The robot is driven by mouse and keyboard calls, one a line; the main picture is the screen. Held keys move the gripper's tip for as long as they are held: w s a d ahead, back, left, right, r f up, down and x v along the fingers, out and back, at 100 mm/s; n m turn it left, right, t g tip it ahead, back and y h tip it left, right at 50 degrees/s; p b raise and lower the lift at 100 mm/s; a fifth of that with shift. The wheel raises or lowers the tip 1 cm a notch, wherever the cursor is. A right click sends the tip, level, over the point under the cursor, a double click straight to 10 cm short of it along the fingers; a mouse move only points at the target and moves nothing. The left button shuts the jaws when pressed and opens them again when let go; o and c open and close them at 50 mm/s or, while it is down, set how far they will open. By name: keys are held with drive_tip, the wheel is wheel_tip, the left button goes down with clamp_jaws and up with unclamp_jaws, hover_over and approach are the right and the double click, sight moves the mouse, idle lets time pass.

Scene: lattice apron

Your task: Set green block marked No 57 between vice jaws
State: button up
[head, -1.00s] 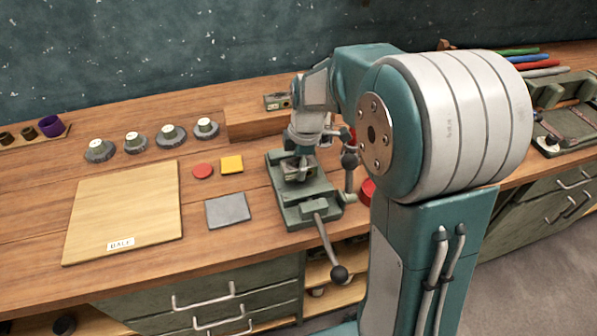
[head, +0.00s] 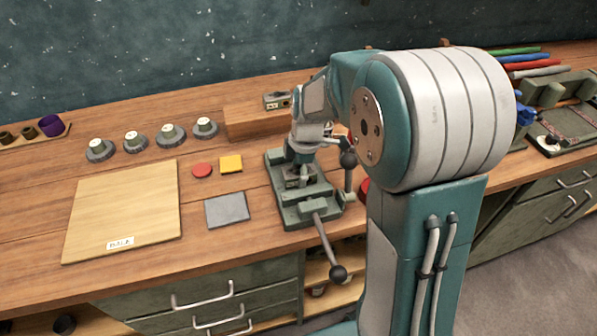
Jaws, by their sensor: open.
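The green vice (head: 311,212) stands at the bench's front edge, its handle hanging over the edge. My gripper (head: 300,167) points down over the vice's jaws, open, with its fingertips small and partly lost against the vice. A greyish-green shape (head: 297,180) shows at the jaws below my gripper; I cannot tell whether it is a block or part of the vice. A small grey-green block with a pale label (head: 277,101) sits on the wooden block behind the vice. Its number is too small to read.
A wooden board (head: 122,215), a grey plate (head: 227,210), a red disc (head: 202,170) and a yellow square (head: 231,164) lie left of the vice. Several labelled round pieces (head: 170,136) stand behind. The wooden block (head: 255,123) is close behind the vice.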

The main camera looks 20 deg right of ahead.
wheel_tip(320, 180, up, 11)
drive_tip(key=d, duration=0.1)
drive_tip(key=s+r+m+t, duration=0.1)
drive_tip(key=s+m+t, duration=0.1)
drive_tip(key=s+m, duration=0.6)
drive_tip(key=s+a+r+m+t+h, duration=0.1)
drive_tip(key=s+r+m+t, duration=0.1)
drive_tip(key=s+m, duration=0.7)
drive_tip(key=s+t, duration=0.1)
drive_tip(key=s, duration=0.3)
drive_tip(key=shift+r, duration=0.25)
